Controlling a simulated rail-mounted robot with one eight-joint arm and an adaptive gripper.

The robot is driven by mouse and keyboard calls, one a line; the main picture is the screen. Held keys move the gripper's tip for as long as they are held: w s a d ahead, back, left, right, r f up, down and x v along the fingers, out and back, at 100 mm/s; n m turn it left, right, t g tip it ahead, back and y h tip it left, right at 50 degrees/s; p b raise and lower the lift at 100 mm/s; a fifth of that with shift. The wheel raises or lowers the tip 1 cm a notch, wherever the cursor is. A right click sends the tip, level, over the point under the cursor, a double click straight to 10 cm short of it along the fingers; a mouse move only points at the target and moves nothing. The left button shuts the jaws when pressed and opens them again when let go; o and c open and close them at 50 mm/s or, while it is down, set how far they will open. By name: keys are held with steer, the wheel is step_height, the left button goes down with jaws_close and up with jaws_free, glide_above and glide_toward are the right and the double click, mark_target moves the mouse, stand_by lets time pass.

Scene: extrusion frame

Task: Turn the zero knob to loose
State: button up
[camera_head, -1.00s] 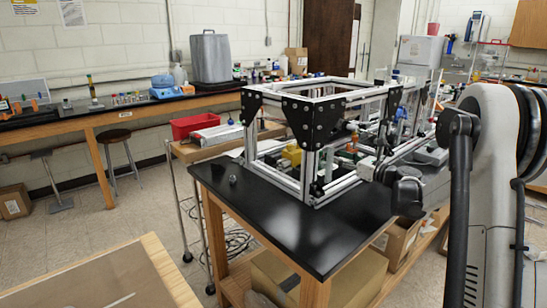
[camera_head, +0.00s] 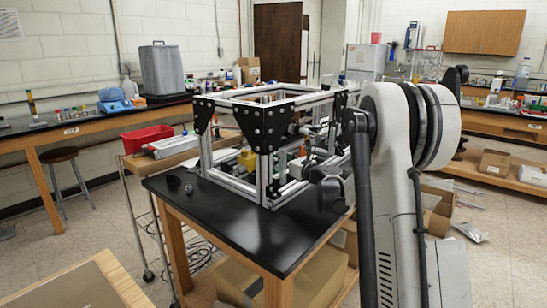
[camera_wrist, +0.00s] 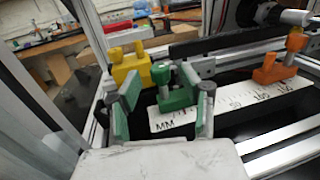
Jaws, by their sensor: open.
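In the wrist view, a green fixture with an upright knob (camera_wrist: 162,76) sits near the MM end of a white printed scale (camera_wrist: 172,118). No label shows which knob is the zero knob. An orange fixture with a knob (camera_wrist: 275,66) stands farther right along the scale. My gripper (camera_wrist: 150,88) is open, with green-padded fingers spread and the green fixture beyond and partly between them. I cannot tell whether a finger touches it. Nothing is held. In the head view, my arm reaches into the extrusion frame (camera_head: 262,134), and my fingertips cannot be made out.
A yellow block with knobs (camera_wrist: 130,66) stands close beyond my left finger. Metal frame bars surround the gripper closely. In the head view, the black tabletop (camera_head: 240,230) has bare room in front of the frame, and a red bin (camera_head: 146,138) stands behind left.

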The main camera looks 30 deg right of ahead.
mark_target(276, 156)
steer(key=shift+x, duration=1.95)
jaws_close()
